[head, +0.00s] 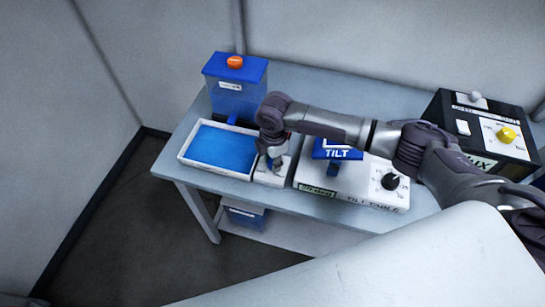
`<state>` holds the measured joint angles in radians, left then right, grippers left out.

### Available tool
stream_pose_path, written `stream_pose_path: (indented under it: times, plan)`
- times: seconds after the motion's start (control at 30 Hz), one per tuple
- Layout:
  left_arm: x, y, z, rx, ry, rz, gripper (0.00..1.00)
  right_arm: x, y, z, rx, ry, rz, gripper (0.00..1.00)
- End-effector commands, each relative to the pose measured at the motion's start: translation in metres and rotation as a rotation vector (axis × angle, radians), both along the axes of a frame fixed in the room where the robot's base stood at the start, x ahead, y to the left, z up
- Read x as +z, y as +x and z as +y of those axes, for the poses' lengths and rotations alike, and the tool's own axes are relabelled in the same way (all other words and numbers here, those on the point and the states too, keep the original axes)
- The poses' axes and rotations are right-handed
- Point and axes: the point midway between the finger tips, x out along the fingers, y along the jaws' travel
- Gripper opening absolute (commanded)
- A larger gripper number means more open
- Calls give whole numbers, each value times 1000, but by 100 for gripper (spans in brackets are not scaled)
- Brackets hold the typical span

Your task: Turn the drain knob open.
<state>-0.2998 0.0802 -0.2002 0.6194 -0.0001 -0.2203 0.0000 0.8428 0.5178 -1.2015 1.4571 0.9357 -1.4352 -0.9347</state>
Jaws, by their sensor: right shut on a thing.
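My right gripper (275,163) points down over a small white block (270,178) between the blue-filled tray and the tilt table. It is shut on what appears to be the drain knob on that block. The fingers and wrist hide most of the knob, so its angle cannot be made out. My left gripper is not in view.
A white tray with blue contents (190,160) is left of the gripper, with a blue tank (236,95) with an orange knob (235,62) behind it. A tilt table (310,178) and a black box with a yellow knob (480,125) are to the right.

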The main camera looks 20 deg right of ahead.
Motion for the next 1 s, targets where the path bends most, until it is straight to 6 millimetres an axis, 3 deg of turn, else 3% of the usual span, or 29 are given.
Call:
stream_pose_path:
  times: [0.4,0.9,0.93,1.0]
  plan:
    - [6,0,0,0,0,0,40,1,1,1,166,3,-2,0]
    - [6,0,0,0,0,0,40,1,0,1,183,3,-2,0]
    - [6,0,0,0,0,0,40,1,1,1,183,3,-2,34]
    - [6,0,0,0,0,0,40,1,0,1,183,3,-2,45]
